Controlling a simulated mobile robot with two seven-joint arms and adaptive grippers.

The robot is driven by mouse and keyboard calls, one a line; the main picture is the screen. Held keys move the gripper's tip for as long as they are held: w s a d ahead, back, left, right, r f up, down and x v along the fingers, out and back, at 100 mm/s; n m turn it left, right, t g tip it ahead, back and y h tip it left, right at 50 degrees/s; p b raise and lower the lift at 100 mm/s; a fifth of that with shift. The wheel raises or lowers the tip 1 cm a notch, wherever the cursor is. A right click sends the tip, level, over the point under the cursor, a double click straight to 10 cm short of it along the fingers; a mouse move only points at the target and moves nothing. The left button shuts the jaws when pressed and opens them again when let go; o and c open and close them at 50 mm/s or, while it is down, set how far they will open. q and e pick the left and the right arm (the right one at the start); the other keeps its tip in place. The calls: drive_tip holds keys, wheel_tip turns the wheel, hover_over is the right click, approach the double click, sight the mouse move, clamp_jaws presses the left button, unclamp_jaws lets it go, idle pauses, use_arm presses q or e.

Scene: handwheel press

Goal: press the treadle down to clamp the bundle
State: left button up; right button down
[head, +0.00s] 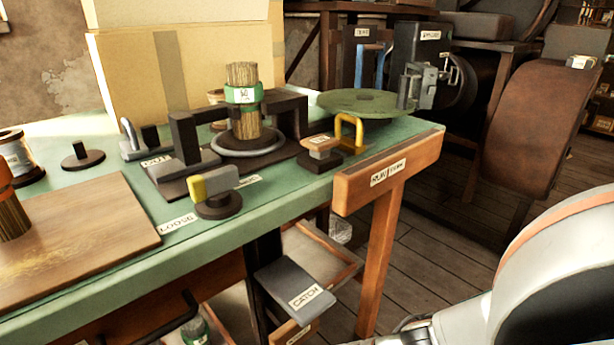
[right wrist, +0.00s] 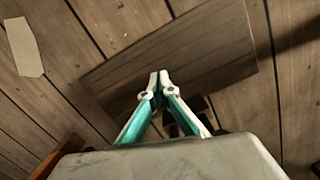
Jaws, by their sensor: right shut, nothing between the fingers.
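A bundle of sticks (head: 243,124) with a green band stands upright in a dark frame (head: 292,112) on the green bench. A grey plate labelled CATCH (head: 296,288) sits below the bench edge. In the right wrist view my right gripper (right wrist: 158,78) is shut and empty, its fingertips over a broad wooden board (right wrist: 195,45) near the floor. This board may be the treadle; I cannot tell, nor whether the fingertips touch it. The head view shows only part of my right arm, at lower right. My left gripper is not in view.
An orange-banded bundle (head: 12,218) stands on a wooden board (head: 90,235) at left. A green disc (head: 365,102) and a yellow handle (head: 350,130) are at the bench's right end. An orange bench leg (head: 380,250) stands beside clear plank floor. A pale tag (right wrist: 25,47) lies at upper left.

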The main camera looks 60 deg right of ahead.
wheel_tip(320, 180, up, 11)
drive_tip(key=shift+w+d+f, duration=0.2)
drive_tip(key=shift+w+d, duration=0.1)
drive_tip(key=shift+w, duration=0.15)
idle(0.9)
